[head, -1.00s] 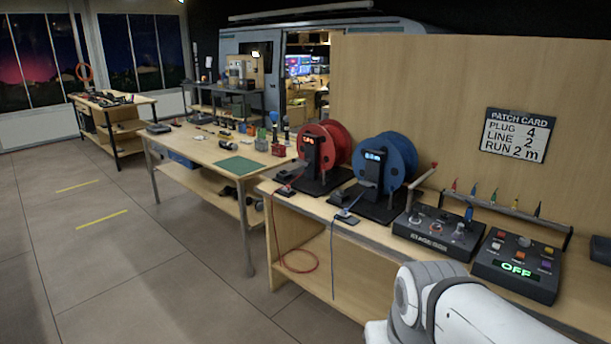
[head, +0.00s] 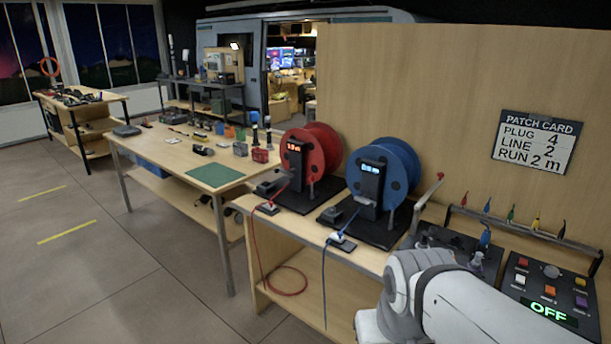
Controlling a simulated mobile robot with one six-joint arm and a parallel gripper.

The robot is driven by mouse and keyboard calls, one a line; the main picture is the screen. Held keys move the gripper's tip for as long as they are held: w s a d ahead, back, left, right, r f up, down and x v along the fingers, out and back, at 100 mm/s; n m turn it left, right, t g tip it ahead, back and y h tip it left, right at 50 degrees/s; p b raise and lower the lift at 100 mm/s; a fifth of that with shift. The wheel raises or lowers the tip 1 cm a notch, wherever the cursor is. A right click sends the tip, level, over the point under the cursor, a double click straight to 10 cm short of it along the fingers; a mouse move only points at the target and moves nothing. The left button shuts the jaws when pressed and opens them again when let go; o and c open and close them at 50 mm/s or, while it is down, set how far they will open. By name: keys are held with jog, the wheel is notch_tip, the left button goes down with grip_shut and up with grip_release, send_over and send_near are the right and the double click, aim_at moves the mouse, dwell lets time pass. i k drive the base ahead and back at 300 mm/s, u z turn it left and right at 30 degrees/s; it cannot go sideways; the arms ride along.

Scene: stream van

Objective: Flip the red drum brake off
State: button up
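The red drum (head: 328,143) stands upright on a black base plate on the wooden bench, left of the blue drum (head: 403,165). A black post with a small lit red display (head: 295,147) is in front of it. A small dark block (head: 268,186) sits on the base near the bench's left end. The red drum's brake is too small to make out clearly, and I cannot tell its setting. My white arm (head: 470,310) shows at the lower right, in front of the bench. My gripper is not in view.
A red cable (head: 257,255) hangs from the bench front and coils on the lower shelf. A blue cable (head: 326,270) hangs beside it. A panel reading OFF (head: 550,290) is at the right. Open floor (head: 110,275) lies left of the bench.

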aim_at(312, 187)
jog(key=i, duration=0.85)
jog(key=u, duration=0.1)
jog(key=k, duration=0.6)
jog(key=u, duration=0.5)
jog(key=i, duration=1.8)
jog(key=z, duration=0.3)
